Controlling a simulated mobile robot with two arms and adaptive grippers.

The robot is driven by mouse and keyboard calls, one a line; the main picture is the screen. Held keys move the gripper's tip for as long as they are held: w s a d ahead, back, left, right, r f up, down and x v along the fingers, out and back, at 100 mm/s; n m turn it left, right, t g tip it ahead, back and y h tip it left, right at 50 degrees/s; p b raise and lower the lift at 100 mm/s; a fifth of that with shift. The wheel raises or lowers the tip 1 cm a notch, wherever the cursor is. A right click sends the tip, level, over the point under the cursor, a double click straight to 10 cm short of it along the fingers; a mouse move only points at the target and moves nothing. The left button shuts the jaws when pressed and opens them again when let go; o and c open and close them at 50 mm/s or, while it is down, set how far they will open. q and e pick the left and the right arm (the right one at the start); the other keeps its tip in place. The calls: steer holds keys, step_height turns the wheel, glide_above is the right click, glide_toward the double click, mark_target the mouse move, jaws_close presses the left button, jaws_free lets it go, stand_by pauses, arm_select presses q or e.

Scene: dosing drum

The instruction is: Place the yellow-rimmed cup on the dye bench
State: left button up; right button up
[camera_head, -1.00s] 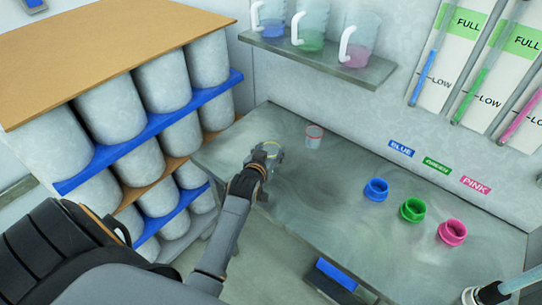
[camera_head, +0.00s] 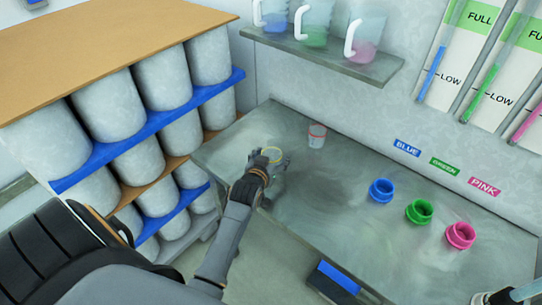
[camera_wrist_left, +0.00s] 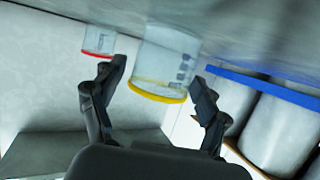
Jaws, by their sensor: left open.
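The yellow-rimmed cup (camera_head: 272,154) is a clear cup standing on the left part of the grey dye bench (camera_head: 340,190). In the left wrist view the cup (camera_wrist_left: 167,62) shows with its yellow rim between and just beyond the fingertips. My left gripper (camera_head: 268,163) is open around or right at the cup; the wrist view shows the fingers (camera_wrist_left: 160,85) spread wide on either side, with a gap to the cup. A red-rimmed cup (camera_head: 317,136) stands behind it to the right. Part of an arm shows at the lower right, but no right gripper fingers are clear.
Blue (camera_head: 381,191), green (camera_head: 419,211) and pink (camera_head: 460,235) open pots stand on the bench's right part. A shelf (camera_head: 330,56) with jugs hangs above. A rack of white drums (camera_head: 105,100) stands left. The bench middle is clear.

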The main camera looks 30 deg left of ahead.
arm_select(q)
steer(key=shift+r, duration=0.2)
steer(key=shift+s+d, duration=0.1)
steer(key=shift+s, duration=0.2)
steer(key=b+v, duration=0.1)
steer(key=v, duration=1)
steer(key=shift+s+d+r, duration=0.1)
steer(key=shift+s+r, duration=0.05)
